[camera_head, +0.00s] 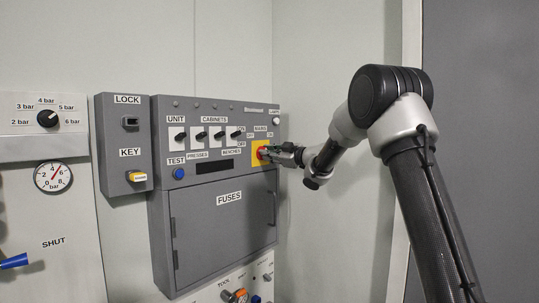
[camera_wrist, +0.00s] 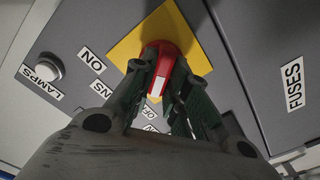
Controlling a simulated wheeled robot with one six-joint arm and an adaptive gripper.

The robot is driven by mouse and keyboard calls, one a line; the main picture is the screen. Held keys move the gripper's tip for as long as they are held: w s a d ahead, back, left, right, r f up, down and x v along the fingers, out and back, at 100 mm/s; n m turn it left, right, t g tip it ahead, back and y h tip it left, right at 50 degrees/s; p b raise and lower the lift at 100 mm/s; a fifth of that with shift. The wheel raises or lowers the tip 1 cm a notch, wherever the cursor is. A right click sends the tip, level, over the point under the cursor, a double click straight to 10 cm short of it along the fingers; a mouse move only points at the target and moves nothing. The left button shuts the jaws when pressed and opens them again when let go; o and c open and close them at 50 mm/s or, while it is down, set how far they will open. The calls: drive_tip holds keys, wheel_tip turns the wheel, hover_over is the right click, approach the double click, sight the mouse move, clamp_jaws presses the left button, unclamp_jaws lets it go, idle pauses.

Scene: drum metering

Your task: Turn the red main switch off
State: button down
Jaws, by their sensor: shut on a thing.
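The red main switch (camera_head: 263,152) sits on a yellow plate (camera_head: 256,160) at the right of the grey panel, below the MAINS label (camera_head: 260,126). My gripper (camera_head: 285,154) reaches it from the right. In the wrist view, my gripper's fingers (camera_wrist: 163,82) are shut on the red handle (camera_wrist: 161,55), one on each side. A white mark (camera_wrist: 156,88) shows at the handle's lower end, toward the partly hidden OFF label (camera_wrist: 149,114). The ON label (camera_wrist: 90,59) lies to the left. The fingers hide part of the handle.
Several black toggle switches (camera_head: 218,135) and a blue TEST button (camera_head: 179,173) are left of the main switch. The FUSES door (camera_head: 220,228) is below. In the wrist view, a LAMPS button (camera_wrist: 48,67) is at the left. A lock box (camera_head: 125,150) adjoins the panel.

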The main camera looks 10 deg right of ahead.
drive_tip(key=shift+n, duration=0.8)
drive_tip(key=c, duration=1.4)
unclamp_jaws()
drive_tip(key=v, duration=1.2)
